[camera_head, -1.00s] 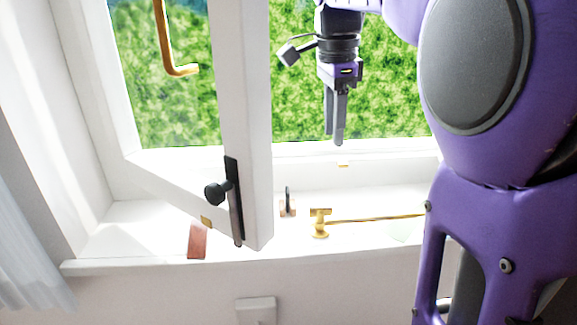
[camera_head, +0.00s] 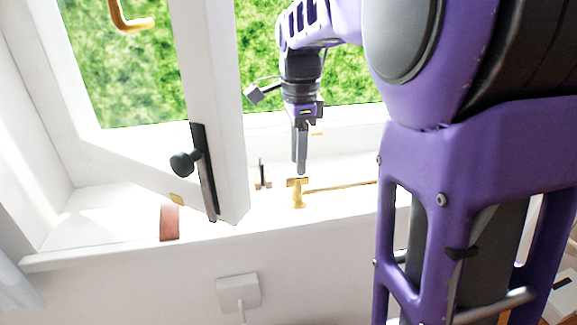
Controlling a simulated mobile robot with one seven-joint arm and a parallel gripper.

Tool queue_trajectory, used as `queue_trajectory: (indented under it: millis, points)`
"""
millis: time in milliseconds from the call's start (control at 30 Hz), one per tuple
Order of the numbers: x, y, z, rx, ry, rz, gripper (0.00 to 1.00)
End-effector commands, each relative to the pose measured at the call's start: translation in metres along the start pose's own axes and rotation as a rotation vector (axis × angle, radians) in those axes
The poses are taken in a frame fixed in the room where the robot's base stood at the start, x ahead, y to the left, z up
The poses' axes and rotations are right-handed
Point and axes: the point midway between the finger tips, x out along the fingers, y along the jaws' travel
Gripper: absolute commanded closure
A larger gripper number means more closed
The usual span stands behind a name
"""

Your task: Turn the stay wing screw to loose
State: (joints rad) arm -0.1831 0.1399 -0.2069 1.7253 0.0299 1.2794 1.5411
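The brass wing screw (camera_head: 297,183) stands upright on the white window sill, with a flat, wide head on a short post. A thin brass stay rod (camera_head: 340,187) runs right from it along the sill and goes behind my arm. My gripper (camera_head: 301,171) points down, with its fingertips just above the wing screw's head in the picture. A gap or contact between them cannot be made out. The fingers are seen nearly edge-on, so their opening is hidden.
The white casement (camera_head: 205,100) stands open at the left with a black handle (camera_head: 184,163). A reddish-brown block (camera_head: 169,222) and a small dark upright piece (camera_head: 262,173) are on the sill. A white wall box (camera_head: 238,291) is below.

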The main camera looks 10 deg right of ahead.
Motion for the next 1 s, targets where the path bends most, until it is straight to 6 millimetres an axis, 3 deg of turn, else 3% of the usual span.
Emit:
queue_trajectory:
  millis: [200, 600, 833, 1000]
  points:
    - [0.031, 0.000, 0.000, -0.001, 0.000, 0.002, 0.60]
    - [0.038, 0.000, 0.000, -0.001, 0.000, 0.000, 0.60]
    - [0.038, 0.000, 0.000, -0.001, 0.000, 0.000, 1.00]
    - [0.038, 0.000, 0.000, -0.001, 0.000, 0.000, 1.00]
